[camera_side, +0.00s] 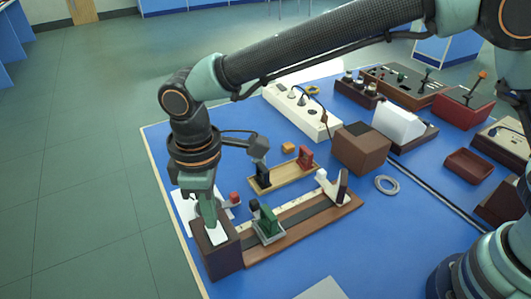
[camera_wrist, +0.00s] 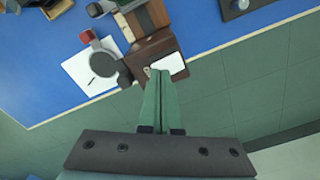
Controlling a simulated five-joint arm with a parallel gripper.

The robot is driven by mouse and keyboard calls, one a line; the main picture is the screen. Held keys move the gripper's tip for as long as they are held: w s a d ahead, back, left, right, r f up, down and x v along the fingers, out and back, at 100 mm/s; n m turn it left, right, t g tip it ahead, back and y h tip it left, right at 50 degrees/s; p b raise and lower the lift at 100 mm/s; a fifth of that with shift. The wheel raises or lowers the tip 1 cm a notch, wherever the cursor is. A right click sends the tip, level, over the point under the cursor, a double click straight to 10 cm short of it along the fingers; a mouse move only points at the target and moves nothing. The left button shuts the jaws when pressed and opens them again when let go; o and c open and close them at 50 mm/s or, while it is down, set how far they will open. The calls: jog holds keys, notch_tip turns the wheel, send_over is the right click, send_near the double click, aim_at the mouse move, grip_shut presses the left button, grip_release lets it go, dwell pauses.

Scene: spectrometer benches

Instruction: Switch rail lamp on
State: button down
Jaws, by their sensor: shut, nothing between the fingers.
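The optical rail (camera_side: 300,222) lies on the blue bench with a dark brown box (camera_side: 222,259), seemingly the rail lamp, at its near left end. In the wrist view the brown box (camera_wrist: 150,46) has a white panel (camera_wrist: 170,66) on its top. A small pale metal part, perhaps the switch, shows beside the panel, close to the fingertips. My gripper (camera_side: 212,224) points down, shut and empty, with its tips at the top of the box. In the wrist view the shut green fingers (camera_wrist: 159,76) reach the box's near edge and hide part of it. I cannot tell whether they touch.
A green holder (camera_side: 267,222) and a white screen (camera_side: 328,186) stand on the rail. Behind it are a wooden tray (camera_side: 284,177) with red and black holders, and a brown block (camera_side: 361,148). The bench edge is close to the box.

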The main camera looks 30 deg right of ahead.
jog(key=shift+f, duration=0.45)
jog(key=shift+r, duration=3.55)
jog(key=w+d+r+m+t+y, duration=0.1)
jog(key=d+r+m, duration=0.25)
jog(key=d, duration=0.65)
jog(key=w+d+r+m+t, duration=0.2)
jog(key=d+r, duration=0.2)
jog(key=d, duration=0.6)
jog(key=s+d+f+m+t, duration=0.1)
jog(key=s+d+m, duration=0.2)
jog(key=d, duration=0.5)
jog(key=s+d+m+t+h, duration=0.1)
jog(key=s+d+m, duration=0.2)
jog(key=d, duration=0.5)
jog(key=shift+s+f+t, duration=0.3)
jog(key=shift+s+f, duration=0.1)
jog(key=shift+s, duration=0.45)
